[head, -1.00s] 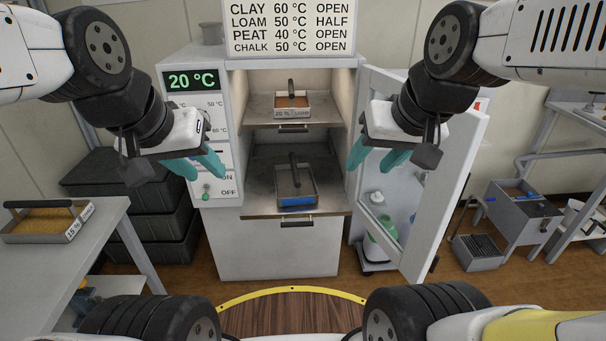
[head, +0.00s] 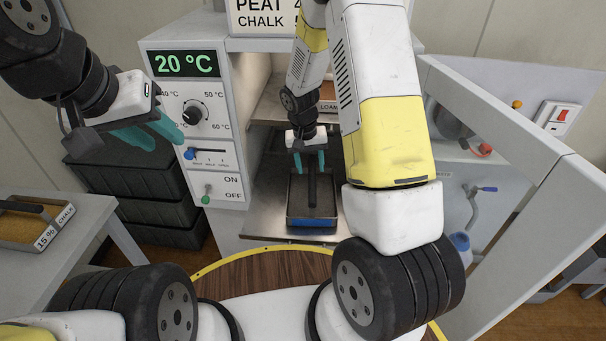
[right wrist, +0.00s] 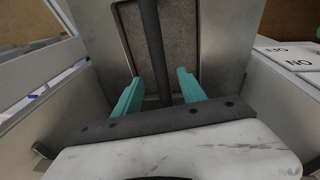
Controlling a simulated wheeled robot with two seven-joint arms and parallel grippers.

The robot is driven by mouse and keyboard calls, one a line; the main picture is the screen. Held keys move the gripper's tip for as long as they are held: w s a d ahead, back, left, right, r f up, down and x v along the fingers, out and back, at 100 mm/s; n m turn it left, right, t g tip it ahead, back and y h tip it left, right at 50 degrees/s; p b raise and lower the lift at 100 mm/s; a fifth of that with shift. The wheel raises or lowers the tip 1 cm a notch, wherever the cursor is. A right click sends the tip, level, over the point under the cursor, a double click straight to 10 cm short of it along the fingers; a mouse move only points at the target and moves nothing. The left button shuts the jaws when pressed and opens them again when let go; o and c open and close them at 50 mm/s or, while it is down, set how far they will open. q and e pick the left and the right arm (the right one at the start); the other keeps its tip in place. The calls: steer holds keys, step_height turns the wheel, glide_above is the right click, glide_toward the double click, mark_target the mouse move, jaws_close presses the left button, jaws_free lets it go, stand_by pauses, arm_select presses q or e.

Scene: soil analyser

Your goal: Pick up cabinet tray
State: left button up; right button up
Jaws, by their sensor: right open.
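A cabinet tray (head: 291,212) with dark contents, an upright dark handle and a blue front label sits on the lower shelf of the open cabinet. My right gripper (head: 311,163) is inside the cabinet, open, above this tray. In the right wrist view the tray's dark handle (right wrist: 152,45) runs between the two teal fingers of the gripper (right wrist: 160,90), with a gap on each side. A second tray (head: 326,106) on the upper shelf is mostly hidden by my right arm. My left gripper (head: 150,130) is open and empty, in front of the control panel.
The cabinet door (head: 520,150) stands open on the right. The control panel (head: 192,125) reads 20 °C. A tray labelled 15% chalk (head: 60,232) sits on the left table. Dark crates (head: 130,185) are stacked beside the cabinet.

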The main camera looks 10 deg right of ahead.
mark_target(313, 185)
steer(key=f, duration=0.6)
steer(key=d+f, duration=0.1)
steer(key=f, duration=0.2)
steer(key=shift+w, duration=0.1)
steer(key=shift+c, duration=0.2)
jaws_close()
stand_by(1.1)
